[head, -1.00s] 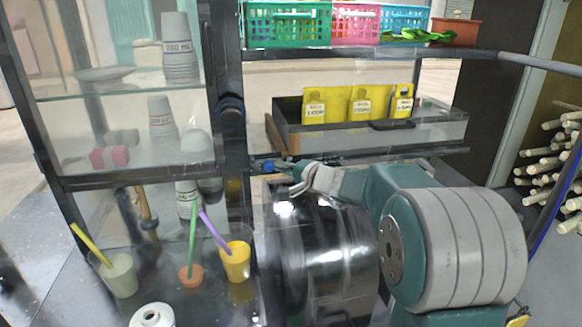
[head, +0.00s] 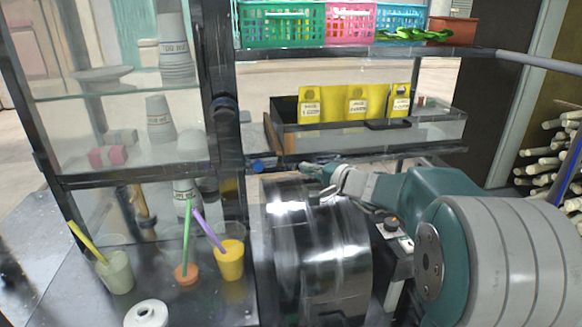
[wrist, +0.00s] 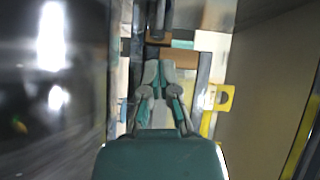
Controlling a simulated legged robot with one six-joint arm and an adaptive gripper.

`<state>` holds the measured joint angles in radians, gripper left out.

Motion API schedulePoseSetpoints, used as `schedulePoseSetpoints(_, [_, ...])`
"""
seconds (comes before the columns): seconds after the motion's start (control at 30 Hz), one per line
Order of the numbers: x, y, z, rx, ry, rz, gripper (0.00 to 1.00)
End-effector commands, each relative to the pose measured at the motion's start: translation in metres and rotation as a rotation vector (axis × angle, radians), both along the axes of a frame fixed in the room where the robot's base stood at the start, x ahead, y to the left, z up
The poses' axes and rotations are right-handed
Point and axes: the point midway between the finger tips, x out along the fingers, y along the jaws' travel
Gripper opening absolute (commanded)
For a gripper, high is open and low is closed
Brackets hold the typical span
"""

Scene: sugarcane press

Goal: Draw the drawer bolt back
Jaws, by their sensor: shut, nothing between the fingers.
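The drawer (head: 440,132) is a grey, open-topped tray with a wooden left end (head: 272,135), set under the upper shelf. A blue knob (head: 258,166) sits below its left end, by the dark upright, at the end of a thin dark rail. It may be the bolt's handle, but I cannot tell. My gripper (head: 308,168) is shut and empty, just right of the knob and apart from it, below the drawer's front. In the wrist view the fingers (wrist: 158,72) point at a brown wooden block (wrist: 180,57). The bolt itself is not clear there.
A shiny dark drum (head: 320,250) stands right below my gripper. Cups with straws (head: 232,262) stand on the dark counter at left. Yellow labelled cards (head: 357,103) stand in the drawer. Coloured baskets (head: 285,25) sit above. Cane stalks (head: 550,150) lie at right.

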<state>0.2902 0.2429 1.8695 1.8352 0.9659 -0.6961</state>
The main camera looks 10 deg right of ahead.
Motion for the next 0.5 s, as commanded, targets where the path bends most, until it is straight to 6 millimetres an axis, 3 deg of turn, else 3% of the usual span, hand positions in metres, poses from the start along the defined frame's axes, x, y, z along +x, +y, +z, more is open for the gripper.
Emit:
schedulePoseSetpoints(0.2, [-0.029,-0.02,0.004,-0.001,0.0,-0.001,0.0])
schedulePoseSetpoints(0.5, [-0.038,-0.03,0.005,0.003,0.0,0.001,0.0])
